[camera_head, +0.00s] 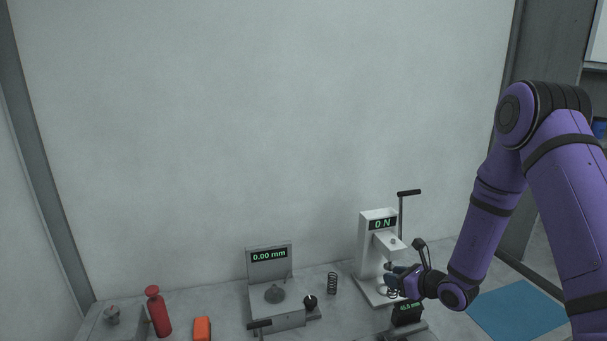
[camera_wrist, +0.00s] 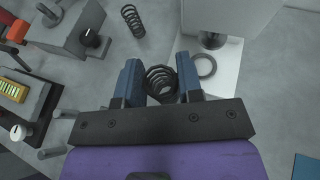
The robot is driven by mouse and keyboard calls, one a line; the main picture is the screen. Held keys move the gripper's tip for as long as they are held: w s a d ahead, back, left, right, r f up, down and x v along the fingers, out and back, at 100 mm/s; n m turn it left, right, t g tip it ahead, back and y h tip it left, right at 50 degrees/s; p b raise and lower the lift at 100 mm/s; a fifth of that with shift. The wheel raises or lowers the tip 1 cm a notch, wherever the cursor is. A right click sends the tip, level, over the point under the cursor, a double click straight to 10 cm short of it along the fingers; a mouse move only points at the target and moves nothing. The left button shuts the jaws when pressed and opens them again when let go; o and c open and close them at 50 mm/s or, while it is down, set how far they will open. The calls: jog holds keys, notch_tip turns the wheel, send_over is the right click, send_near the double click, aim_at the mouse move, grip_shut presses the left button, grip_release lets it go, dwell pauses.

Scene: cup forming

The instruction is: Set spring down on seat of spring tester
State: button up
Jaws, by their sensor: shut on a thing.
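The white spring tester (camera_head: 365,245) stands at the right of the bench, its display reading 0 N. In the wrist view its white base plate (camera_wrist: 225,85) carries a dark ring (camera_wrist: 204,65), which looks like the seat, with a dark round part (camera_wrist: 212,40) behind it. My gripper (camera_head: 391,283) is in front of the tester column. Its blue fingers (camera_wrist: 160,82) are shut on a dark coil spring (camera_wrist: 160,75). In the wrist view the spring is left of the ring, apart from it in the picture; its height above the plate is unclear.
Another dark spring (camera_head: 332,283) stands on the bench left of the tester. Further left are a grey gauge (camera_head: 268,265) reading 0.00 mm, an orange block (camera_head: 202,329) and a red bottle (camera_head: 158,312). A black display unit (camera_head: 407,313) is in front of my gripper.

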jog(key=w+d+r+m+t+h, duration=0.1)
jog(key=d+m+h, duration=0.1)
jog(key=d, duration=0.3)
notch_tip(320, 180, up, 13)
jog(key=w+m+t+h, duration=0.1)
jog(key=w+m+h, duration=0.1)
jog(key=shift+w, duration=0.25)
dwell(0.6)
